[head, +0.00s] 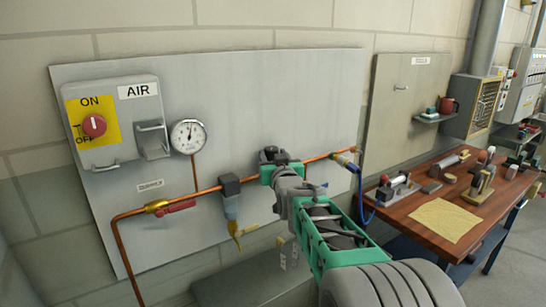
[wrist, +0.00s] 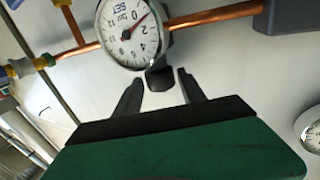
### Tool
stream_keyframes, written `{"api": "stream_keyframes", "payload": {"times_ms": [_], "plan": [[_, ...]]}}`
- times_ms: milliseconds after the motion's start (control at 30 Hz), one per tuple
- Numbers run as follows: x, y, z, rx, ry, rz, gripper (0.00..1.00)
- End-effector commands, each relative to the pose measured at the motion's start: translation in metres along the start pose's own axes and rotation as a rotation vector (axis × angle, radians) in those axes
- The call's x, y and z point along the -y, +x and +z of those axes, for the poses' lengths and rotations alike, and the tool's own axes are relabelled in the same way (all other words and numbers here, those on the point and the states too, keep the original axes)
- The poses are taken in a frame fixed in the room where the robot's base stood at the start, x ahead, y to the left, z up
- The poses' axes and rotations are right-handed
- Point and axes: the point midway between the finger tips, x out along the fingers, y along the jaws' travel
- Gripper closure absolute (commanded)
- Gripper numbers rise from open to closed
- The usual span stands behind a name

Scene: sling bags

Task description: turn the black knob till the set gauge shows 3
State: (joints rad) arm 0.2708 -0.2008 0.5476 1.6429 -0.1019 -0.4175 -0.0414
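The black knob (wrist: 160,80) is in the wrist view, just below the rim of the set gauge (wrist: 124,34). The gauge is round and white, with a red needle pointing between 0 and 2, near 1. My gripper (wrist: 161,76) is open. Its two dark fingers stand on either side of the knob, with gaps showing, and none seems to touch it. In the head view my green gripper (head: 280,172) is at the copper pipe and hides the set gauge. Dark shapes there cannot be told apart as knob or fingers.
A copper pipe (head: 205,190) runs across the grey panel (head: 110,80). Along it are a red-handled valve (head: 178,206), a filter (head: 230,186) and a blue hose (head: 360,185). Another gauge (head: 188,136) sits above the pipe. A wooden bench (head: 400,215) with tools stands at right.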

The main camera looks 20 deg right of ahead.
Motion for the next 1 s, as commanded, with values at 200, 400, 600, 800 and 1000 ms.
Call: {"api": "stream_keyframes", "payload": {"times_ms": [200,400,600,800,1000], "plan": [[0.0001,-0.0002,-0.0001,0.0,0.0,0.0,0.71],[0.0001,-0.0002,0.0,0.0,0.0,0.0,0.88],[0.0001,-0.0002,0.0001,0.001,0.0,0.0,1.0],[0.0011,-0.0002,0.0012,0.0,0.0,0.015,1.0],[0.0053,0.0001,0.0042,0.0,-0.001,0.083,1.0]]}}
